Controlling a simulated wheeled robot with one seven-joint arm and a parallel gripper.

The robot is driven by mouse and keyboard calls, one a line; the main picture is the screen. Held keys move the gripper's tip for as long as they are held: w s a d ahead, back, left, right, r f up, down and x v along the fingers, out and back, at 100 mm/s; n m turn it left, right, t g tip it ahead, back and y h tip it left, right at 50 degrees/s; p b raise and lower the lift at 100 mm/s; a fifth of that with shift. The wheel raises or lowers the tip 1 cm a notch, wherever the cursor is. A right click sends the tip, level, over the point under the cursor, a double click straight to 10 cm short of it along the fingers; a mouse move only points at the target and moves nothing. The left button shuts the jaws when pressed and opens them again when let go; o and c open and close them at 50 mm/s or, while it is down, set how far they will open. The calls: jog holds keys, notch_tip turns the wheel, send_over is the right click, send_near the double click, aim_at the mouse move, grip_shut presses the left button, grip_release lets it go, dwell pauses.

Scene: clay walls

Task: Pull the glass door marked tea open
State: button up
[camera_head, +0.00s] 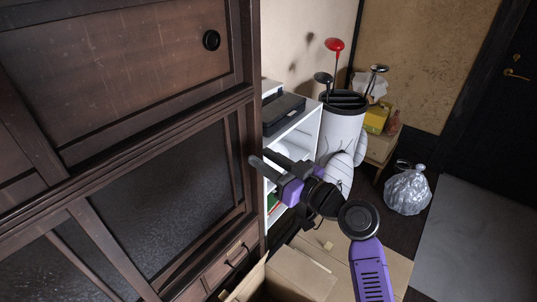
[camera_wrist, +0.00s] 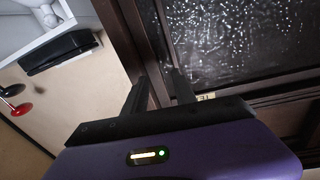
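A dark wooden cabinet (camera_head: 120,130) fills the left of the head view. Its textured glass door (camera_head: 165,200) sits in a dark frame and looks shut; the glass also fills the upper right of the wrist view (camera_wrist: 240,40). A small pale label with dark marks (camera_wrist: 206,97) shows below the glass, partly hidden by a finger; I cannot read it as tea. My gripper (camera_head: 261,158) is at the cabinet's right edge. In the wrist view its fingers (camera_wrist: 157,82) are apart, with dark wooden frame behind the gap. Whether they touch the frame I cannot tell.
A drawer with a dark handle (camera_head: 236,257) is below the glass. A white shelf (camera_head: 302,135) with a black box (camera_head: 283,112) stands beside the cabinet. Cardboard boxes (camera_head: 300,275) are on the floor below my arm. A golf bag (camera_head: 343,130) and plastic bag (camera_head: 407,190) stand behind.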

aim_at(231, 154)
jog(key=shift+w+a+f+n+g+y+p, duration=0.25)
jog(key=shift+w+a+n+g, duration=0.2)
jog(key=shift+a, duration=0.75)
jog(key=shift+w+a+f+n+g+y+p, duration=0.2)
jog(key=shift+w+a+f+n, duration=0.25)
jog(key=shift+a, duration=0.75)
jog(key=shift+w+a+f+n+g+y+p, duration=0.15)
jog(key=shift+w+a+n+g, duration=0.35)
jog(key=shift+a, duration=0.7)
jog(key=shift+w, duration=0.1)
grip_shut()
jog(key=shift+m+t, duration=0.3)
jog(key=shift+t, duration=0.05)
